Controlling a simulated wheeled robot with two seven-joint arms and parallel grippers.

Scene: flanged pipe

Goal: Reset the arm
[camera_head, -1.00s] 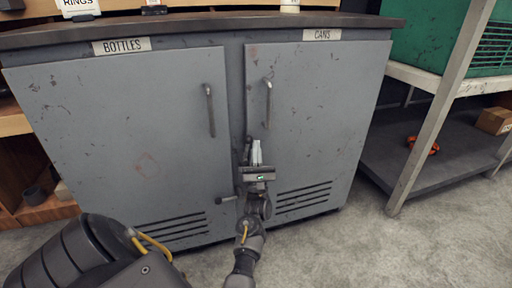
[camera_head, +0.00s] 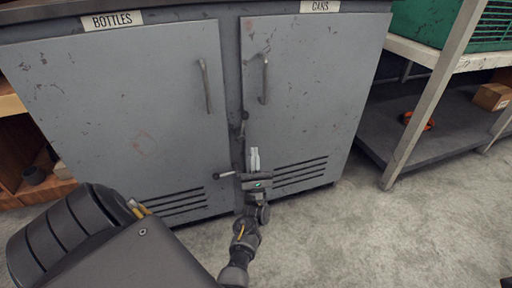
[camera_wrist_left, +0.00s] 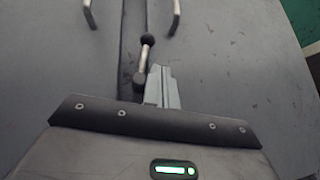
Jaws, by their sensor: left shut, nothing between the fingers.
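My left gripper (camera_head: 254,160) is in front of the lower middle of a grey two-door cabinet, near the seam between the doors. Its fingers are together and empty; they also show in the left wrist view (camera_wrist_left: 161,87). A latch lever with a round dark knob (camera_wrist_left: 148,40) is just beyond the fingertips in the wrist view; whether they touch it I cannot tell. The left door (camera_head: 110,110), labelled BOTTLES, and the right door (camera_head: 310,100), labelled CANS, both look closed. My right gripper is not in view.
Upright bar handles sit on the left door (camera_head: 205,86) and the right door (camera_head: 264,80). A shelf rack with a white post (camera_head: 432,100) stands at the right, with an orange item (camera_head: 418,121) and a cardboard box (camera_head: 492,97) on its lower shelf. The concrete floor (camera_head: 370,235) in front is clear.

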